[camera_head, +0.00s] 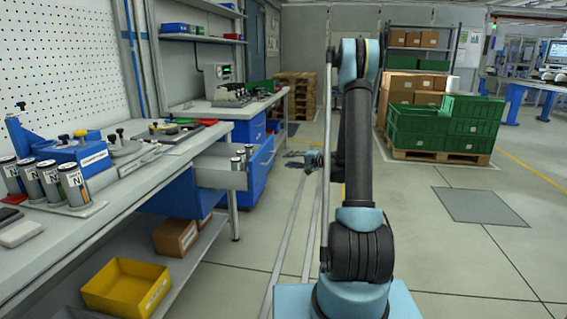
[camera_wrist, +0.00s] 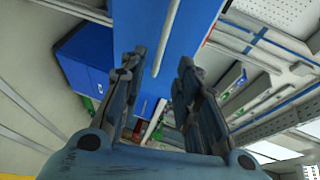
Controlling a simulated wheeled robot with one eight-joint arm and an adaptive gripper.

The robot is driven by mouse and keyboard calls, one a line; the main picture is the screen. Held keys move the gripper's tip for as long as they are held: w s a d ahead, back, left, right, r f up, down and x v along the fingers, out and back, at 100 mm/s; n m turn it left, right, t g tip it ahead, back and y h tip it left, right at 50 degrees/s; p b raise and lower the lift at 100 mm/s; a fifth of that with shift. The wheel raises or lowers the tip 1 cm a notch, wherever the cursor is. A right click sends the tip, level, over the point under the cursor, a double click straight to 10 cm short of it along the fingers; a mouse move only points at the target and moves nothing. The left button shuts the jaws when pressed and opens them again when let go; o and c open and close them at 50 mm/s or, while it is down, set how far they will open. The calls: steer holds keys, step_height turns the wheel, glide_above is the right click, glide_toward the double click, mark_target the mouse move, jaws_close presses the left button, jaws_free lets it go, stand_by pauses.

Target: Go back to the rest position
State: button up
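My gripper (camera_wrist: 160,70) shows in the wrist view with its two fingers apart. Nothing is held between them. Beyond the fingers is a blue cabinet surface (camera_wrist: 185,25), seen at a tilt; I see no contact with it. In the head view my arm rises in the middle of the picture and hides part of the floor and the view behind it. A small blue-grey part shows just left of the arm, but the fingers cannot be made out there.
A workbench (camera_head: 140,190) with metal cylinders (camera_head: 73,187) runs along the left. A drawer (camera_head: 212,176) stands open, with cylinders in it. A yellow bin (camera_head: 125,290) is on the lower shelf. Green crates (camera_head: 430,130) stand on a pallet at the right. The right floor is clear.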

steer(key=shift+s+d+r, duration=0.1)
steer(key=shift+s+d, duration=0.35)
steer(key=shift+d, duration=0.1)
steer(key=s+a+r+n+g+h, duration=0.1)
steer(key=s+r+n+g+h, duration=0.15)
steer(key=s, duration=0.85)
steer(key=s+r+n+g+h, duration=0.1)
steer(key=s+r+g+h, duration=0.2)
steer(key=s, duration=0.9)
steer(key=s+d+f+n+h, duration=0.1)
steer(key=s+d+f+h, duration=0.1)
steer(key=s, duration=0.7)
steer(key=s+d+f+n+g+h, duration=0.1)
steer(key=s+d+f+h, duration=0.1)
steer(key=s+d, duration=0.3)
steer(key=s+d+f+n+h, duration=0.1)
steer(key=s+d+f+h, duration=0.1)
steer(key=s, duration=1.1)
steer(key=shift+s+d+h, duration=0.25)
steer(key=shift+d+h, duration=0.4)
steer(key=shift+d, duration=0.35)
steer(key=shift+g, duration=0.25)
